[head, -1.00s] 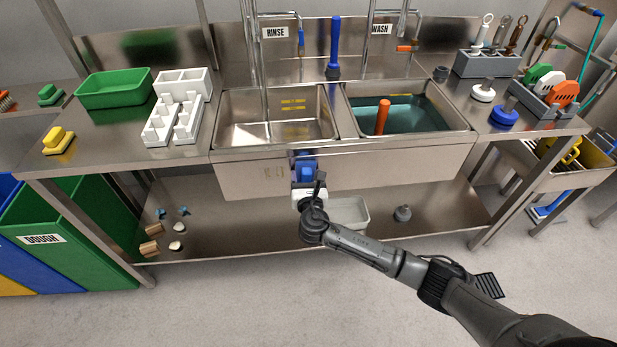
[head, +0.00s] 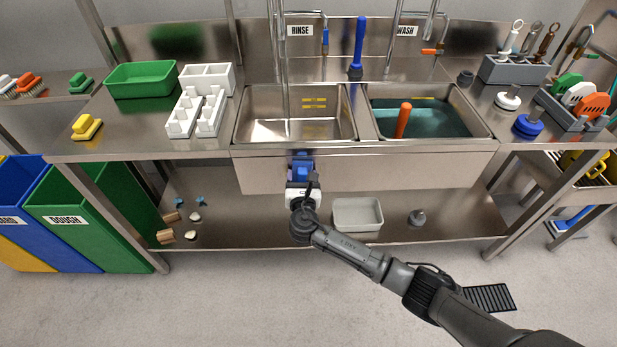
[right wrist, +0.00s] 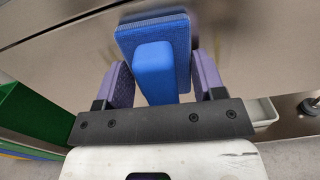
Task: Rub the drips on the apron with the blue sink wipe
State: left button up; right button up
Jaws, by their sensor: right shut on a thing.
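The apron (head: 400,169) is the steel front panel below the rinse and wash sinks. My right gripper (head: 301,172) is shut on the blue sink wipe (head: 301,159) in front of the apron, below the rinse sink. In the right wrist view, the wipe (right wrist: 155,32) has a blue pad with a block grip between the purple fingers of the right gripper (right wrist: 160,78). Its pad faces the apron (right wrist: 60,60); I cannot tell whether they touch. No drips show clearly now; the wipe and gripper hide part of the panel. My left gripper is not in view.
The rinse sink (head: 260,128) and wash sink (head: 470,118) are above the apron. A grey tub (head: 357,229) stands on the lower shelf (head: 270,235). Green and blue bins stand at the left. A yellow scrubber (head: 87,127) lies on the counter's left end.

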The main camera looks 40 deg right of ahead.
jog(key=w+a, duration=0.2)
jog(key=a, duration=0.1)
dwell(0.4)
jog(key=shift+w+a, duration=0.1)
